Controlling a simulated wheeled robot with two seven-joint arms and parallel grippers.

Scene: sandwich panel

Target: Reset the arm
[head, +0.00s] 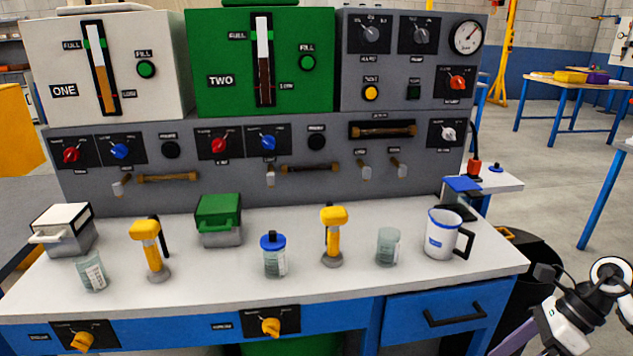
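Part of my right arm (592,300) shows at the lower right edge, in white and dark grey links, beside the right end of the workbench and clear of everything on it. A dark end piece reaches up and left from it, but I cannot make out fingers or whether they are open. I see nothing held there. My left arm and gripper are out of view.
The workbench (340,283) holds jars, yellow-handled tools, small boxes and a white-blue mug (441,236). A control panel (330,195) with knobs and levers stands behind. A black bin (521,275) stands right of the bench, near my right arm. The bench drawer (450,300) is shut.

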